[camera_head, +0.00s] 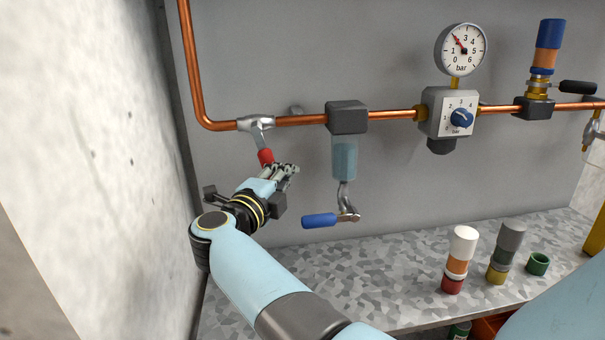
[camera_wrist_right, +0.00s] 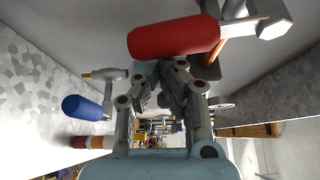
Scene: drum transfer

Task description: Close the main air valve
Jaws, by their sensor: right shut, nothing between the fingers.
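The main air valve (camera_head: 257,124) sits at the left of the copper pipe, with a silver body. Its red handle (camera_head: 265,157) hangs down from it, tilted slightly right. My right gripper (camera_head: 288,170) is shut and empty just below and right of the red handle's lower end. In the right wrist view the red handle (camera_wrist_right: 172,38) lies across the top, in front of the closed fingertips (camera_wrist_right: 174,66). I cannot tell whether the fingers touch it. My left gripper is not in view.
A filter (camera_head: 345,155) with a blue-handled drain lever (camera_head: 320,220) hangs right of my gripper. A regulator (camera_head: 447,113) with a pressure gauge (camera_head: 460,50) is farther right. Capped cylinders (camera_head: 460,258) stand on the speckled bench (camera_head: 390,262). A pale wall (camera_head: 90,130) is close on the left.

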